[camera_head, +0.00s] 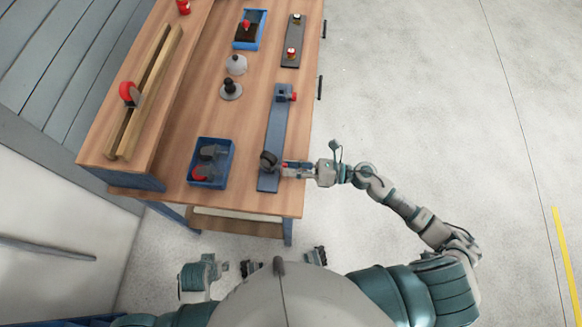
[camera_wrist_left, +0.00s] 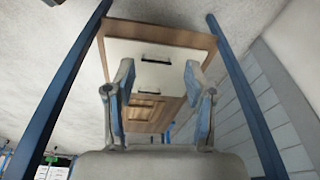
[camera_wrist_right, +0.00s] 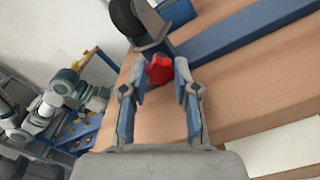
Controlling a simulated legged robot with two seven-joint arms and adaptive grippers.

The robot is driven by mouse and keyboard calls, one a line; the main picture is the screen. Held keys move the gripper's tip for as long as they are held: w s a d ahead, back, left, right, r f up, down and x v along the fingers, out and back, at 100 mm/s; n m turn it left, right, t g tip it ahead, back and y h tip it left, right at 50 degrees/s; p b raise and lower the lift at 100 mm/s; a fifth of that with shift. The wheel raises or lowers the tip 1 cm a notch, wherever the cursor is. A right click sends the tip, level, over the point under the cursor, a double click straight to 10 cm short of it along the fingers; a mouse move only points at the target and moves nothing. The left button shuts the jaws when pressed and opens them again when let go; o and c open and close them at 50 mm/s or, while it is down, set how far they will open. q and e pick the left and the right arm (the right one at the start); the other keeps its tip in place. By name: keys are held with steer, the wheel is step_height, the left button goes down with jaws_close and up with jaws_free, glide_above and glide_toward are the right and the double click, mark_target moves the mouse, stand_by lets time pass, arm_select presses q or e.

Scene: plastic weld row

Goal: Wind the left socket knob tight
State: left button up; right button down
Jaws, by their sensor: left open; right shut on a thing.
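A long blue-grey bar (camera_head: 275,130) lies on the wooden bench, with a red knob at each end. The far red knob (camera_head: 293,97) stands clear of my grippers. At the near end, a dark round part (camera_head: 268,160) stands on the bar, next to the near red knob (camera_wrist_right: 160,70). My right gripper (camera_head: 291,169) reaches in from the right and is shut on this near knob; its fingers stand on either side of it in the right wrist view. My left gripper (camera_wrist_left: 158,78) is open and empty, away from the bar, facing below the bench top.
A blue bin (camera_head: 211,163) with grey parts stands left of the bar. A dark-knobbed stand (camera_head: 231,89), a blue tray (camera_head: 250,29) and a dark plate (camera_head: 293,40) lie farther back. Blue bench legs (camera_wrist_left: 62,90) flank my left gripper. The floor to the right is clear.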

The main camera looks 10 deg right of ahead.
steer(key=shift+w+d+r+m, duration=0.1)
steer(key=shift+w+d+m, duration=0.05)
steer(key=shift+m, duration=0.25)
steer(key=c, duration=0.9)
jaws_free()
steer(key=shift+o, duration=0.2)
steer(key=shift+d, duration=0.2)
steer(key=shift+s+d+f, duration=0.2)
steer(key=shift+s, duration=0.05)
steer(key=v, duration=1.1)
steer(key=shift+d, duration=0.35)
